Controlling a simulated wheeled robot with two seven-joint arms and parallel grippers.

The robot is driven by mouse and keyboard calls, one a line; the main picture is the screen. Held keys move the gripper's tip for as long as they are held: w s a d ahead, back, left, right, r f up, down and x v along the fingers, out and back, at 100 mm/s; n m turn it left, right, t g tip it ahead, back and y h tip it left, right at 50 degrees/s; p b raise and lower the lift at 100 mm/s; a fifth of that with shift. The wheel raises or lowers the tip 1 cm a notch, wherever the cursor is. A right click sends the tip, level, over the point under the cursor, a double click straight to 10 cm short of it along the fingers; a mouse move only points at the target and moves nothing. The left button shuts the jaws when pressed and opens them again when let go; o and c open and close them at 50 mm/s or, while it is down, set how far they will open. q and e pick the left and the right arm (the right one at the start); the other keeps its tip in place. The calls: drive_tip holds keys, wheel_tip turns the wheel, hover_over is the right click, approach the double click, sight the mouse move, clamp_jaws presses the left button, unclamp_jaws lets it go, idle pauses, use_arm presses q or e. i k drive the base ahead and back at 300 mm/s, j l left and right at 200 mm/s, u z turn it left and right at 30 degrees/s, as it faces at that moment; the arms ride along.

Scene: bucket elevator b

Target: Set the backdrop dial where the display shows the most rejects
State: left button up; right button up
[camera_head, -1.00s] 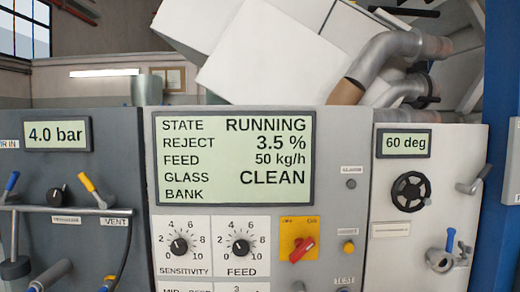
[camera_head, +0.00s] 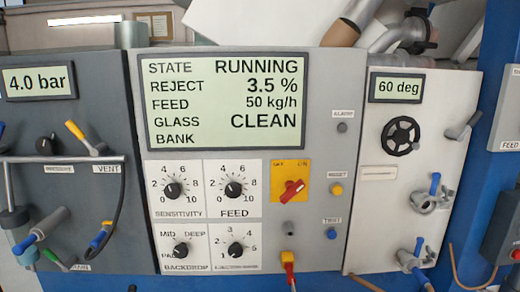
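The backdrop dial (camera_head: 181,250) is a black knob on a white plate marked PALE, MID and DEEP, low on the grey panel. Its exact pointer direction is too small to tell. The display (camera_head: 222,103) above it reads STATE RUNNING, REJECT 3.5 %, FEED 50 kg/h, GLASS CLEAN, with nothing after BANK. Neither of my grippers is in view.
The sensitivity dial (camera_head: 173,189) and feed dial (camera_head: 233,188) sit above the backdrop dial. An ejectors dial (camera_head: 235,250) is right beside it. A red switch (camera_head: 291,189) on a yellow plate and a red-yellow lever (camera_head: 288,265) are to the right. A black handwheel (camera_head: 400,136) is farther right.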

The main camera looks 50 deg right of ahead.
sight(180, 251)
drive_tip(key=z, duration=1.55)
